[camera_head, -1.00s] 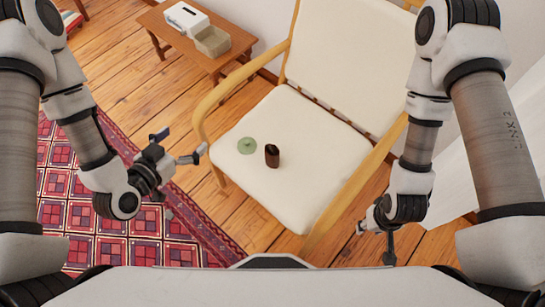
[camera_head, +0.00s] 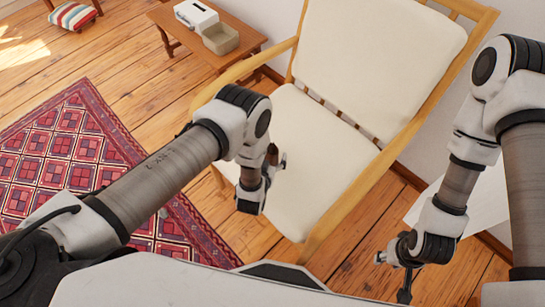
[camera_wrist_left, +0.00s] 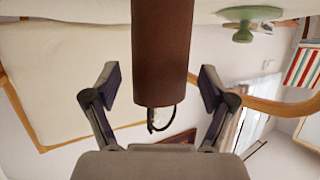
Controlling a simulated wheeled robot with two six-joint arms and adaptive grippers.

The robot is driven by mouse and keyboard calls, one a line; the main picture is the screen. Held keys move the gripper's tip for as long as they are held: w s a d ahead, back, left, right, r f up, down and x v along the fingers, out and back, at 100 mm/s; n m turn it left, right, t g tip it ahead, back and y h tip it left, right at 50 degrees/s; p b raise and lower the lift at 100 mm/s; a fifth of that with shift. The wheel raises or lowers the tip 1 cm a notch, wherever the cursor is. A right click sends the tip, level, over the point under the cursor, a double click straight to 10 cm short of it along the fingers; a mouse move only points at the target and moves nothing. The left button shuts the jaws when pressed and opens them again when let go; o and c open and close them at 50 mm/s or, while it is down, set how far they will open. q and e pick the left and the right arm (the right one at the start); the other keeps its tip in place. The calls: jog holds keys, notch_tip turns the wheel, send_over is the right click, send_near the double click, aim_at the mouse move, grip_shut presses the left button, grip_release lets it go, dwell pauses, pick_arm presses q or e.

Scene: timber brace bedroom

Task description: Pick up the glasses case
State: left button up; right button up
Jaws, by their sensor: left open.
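The brown glasses case (camera_wrist_left: 162,50) stands on the cream chair seat, large in the left wrist view, with a thin dark loop showing at its open end. In the head view only a small brown part (camera_head: 272,154) shows beside my left arm. My left gripper (camera_wrist_left: 160,88) is open, one finger on each side of the case in the picture; I cannot tell whether they touch it. In the head view the arm hides most of this gripper. My right gripper (camera_head: 404,288) is low at the right, away from the chair, its jaws unclear.
The wooden armchair (camera_head: 362,188) has armrests on both sides. A low table (camera_head: 236,56) holds a white box (camera_head: 190,16) and a beige tray (camera_head: 220,38).

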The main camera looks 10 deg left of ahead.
pick_arm(q)
jog(key=shift+w+f, duration=0.25)
jog(key=shift+w, duration=0.45)
jog(key=c, duration=1.3)
jog(key=shift+o, duration=0.2)
